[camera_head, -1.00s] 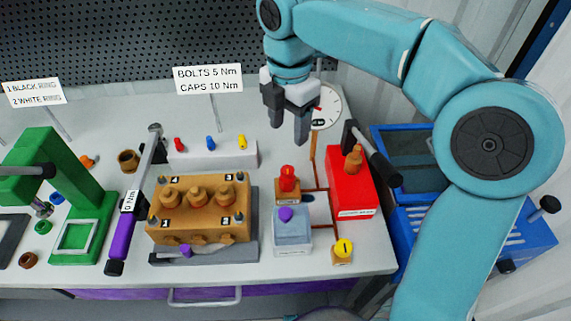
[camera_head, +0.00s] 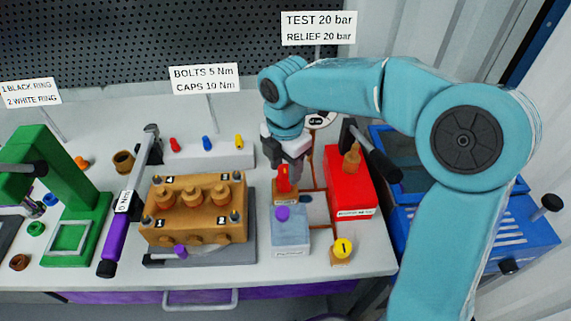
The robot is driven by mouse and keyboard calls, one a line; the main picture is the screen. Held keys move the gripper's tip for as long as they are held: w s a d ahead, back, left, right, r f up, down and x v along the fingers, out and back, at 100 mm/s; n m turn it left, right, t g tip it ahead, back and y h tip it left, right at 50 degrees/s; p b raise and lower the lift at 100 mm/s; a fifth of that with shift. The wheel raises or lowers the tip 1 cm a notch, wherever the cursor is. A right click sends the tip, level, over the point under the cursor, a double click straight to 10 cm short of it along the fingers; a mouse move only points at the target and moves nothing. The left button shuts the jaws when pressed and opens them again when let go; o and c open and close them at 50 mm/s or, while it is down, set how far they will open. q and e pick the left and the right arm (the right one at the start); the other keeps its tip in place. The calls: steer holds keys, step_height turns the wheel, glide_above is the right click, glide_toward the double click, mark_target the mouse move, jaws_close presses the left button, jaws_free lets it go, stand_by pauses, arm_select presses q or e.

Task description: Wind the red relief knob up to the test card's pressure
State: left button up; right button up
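The red relief knob (camera_head: 283,178) stands upright on a small orange-brown block behind the grey box with a purple knob. My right gripper (camera_head: 285,170) points down right at the red knob, with its fingers around or just beside it. The fingertips are partly hidden, so I cannot tell whether they grip it. The test card (camera_head: 318,28) at the back reads "TEST 20 bar, RELIEF 20 bar". The gauge (camera_head: 320,120) behind my gripper is mostly covered by my arm. My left gripper is not in view.
A red pump box (camera_head: 350,185) with a dark lever stands just right of the knob. A yellow knob (camera_head: 342,247) is in front. The brass pump block (camera_head: 194,208) stands to the left. A blue crate (camera_head: 470,230) is beyond the table's right edge.

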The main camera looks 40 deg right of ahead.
jaws_close()
